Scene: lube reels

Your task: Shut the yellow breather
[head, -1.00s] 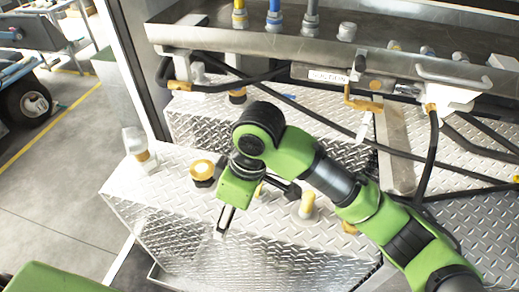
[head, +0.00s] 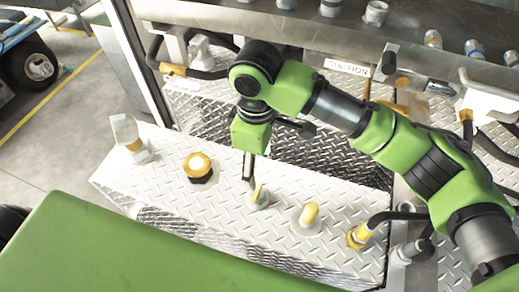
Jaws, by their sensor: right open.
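My right gripper (head: 249,178) points down over the diamond-plate box top. The gripper is open and holds nothing that I can see. To the right stands a pale fitting with a rounded yellow top (head: 310,213). I cannot tell for sure which yellow part is the breather; the lever is nearest the gripper. My left gripper is out of view.
A clear cup on a yellow fitting (head: 128,132) stands at the box's left end. A yellow hose fitting (head: 359,235) is at the right. Hoses and a steel shelf (head: 300,32) lie behind. A large green panel, probably mine, covers the lower left.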

